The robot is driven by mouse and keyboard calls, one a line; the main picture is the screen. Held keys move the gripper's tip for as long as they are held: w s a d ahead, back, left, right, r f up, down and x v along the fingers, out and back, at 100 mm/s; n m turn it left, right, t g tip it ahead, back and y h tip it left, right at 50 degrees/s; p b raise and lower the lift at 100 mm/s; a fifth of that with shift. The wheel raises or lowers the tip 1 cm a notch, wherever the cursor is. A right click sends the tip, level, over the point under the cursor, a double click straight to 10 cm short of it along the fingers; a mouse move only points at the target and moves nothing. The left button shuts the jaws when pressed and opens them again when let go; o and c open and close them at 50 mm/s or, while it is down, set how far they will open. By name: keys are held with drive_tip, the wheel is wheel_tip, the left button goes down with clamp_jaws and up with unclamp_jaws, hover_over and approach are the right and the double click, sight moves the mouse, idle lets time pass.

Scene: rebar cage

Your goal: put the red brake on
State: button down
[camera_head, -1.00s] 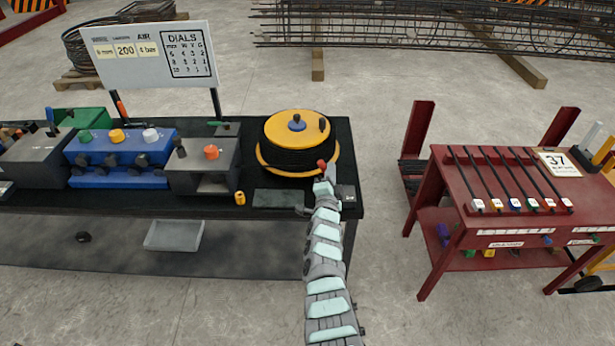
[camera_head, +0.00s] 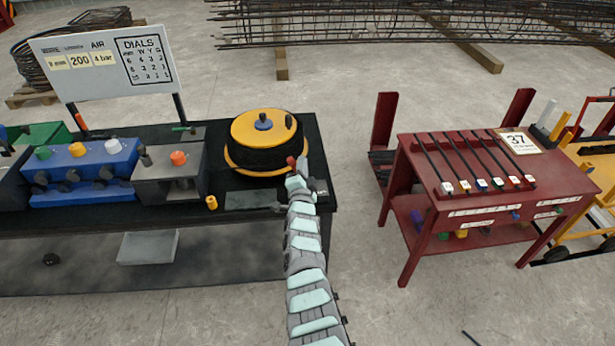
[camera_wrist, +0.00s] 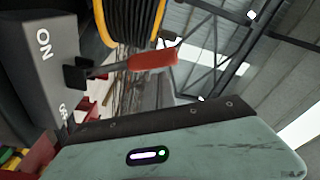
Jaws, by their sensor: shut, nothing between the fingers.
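The red brake handle (camera_wrist: 152,60) is on a dark lever that sticks out from a grey block (camera_wrist: 40,60). The block reads ON, with a second, partly hidden label lower down. The lever sits between the two labels. In the head view the handle (camera_head: 291,161) shows as a small red tip at the front right of the yellow-topped reel (camera_head: 262,128). My gripper (camera_head: 296,182) is shut and empty, just in front of the handle. In the wrist view its pale green body fills the bottom, apart from the handle; whether the fingertips touch it is hidden.
The reel stands on the black bench (camera_head: 235,200) beside a grey box with an orange knob (camera_head: 178,158) and a blue box (camera_head: 85,165). A sign board (camera_head: 105,65) stands behind. A red rack table (camera_head: 480,170) is to the right, with open floor between.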

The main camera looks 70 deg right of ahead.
drive_tip(key=s+a+p, duration=0.5)
drive_tip(key=a+p, duration=0.2)
drive_tip(key=p, duration=0.1)
drive_tip(key=shift+s+a+r+p, duration=0.25)
drive_tip(key=shift+s+a+p, duration=0.05)
drive_tip(key=shift+a, duration=0.05)
idle(0.4)
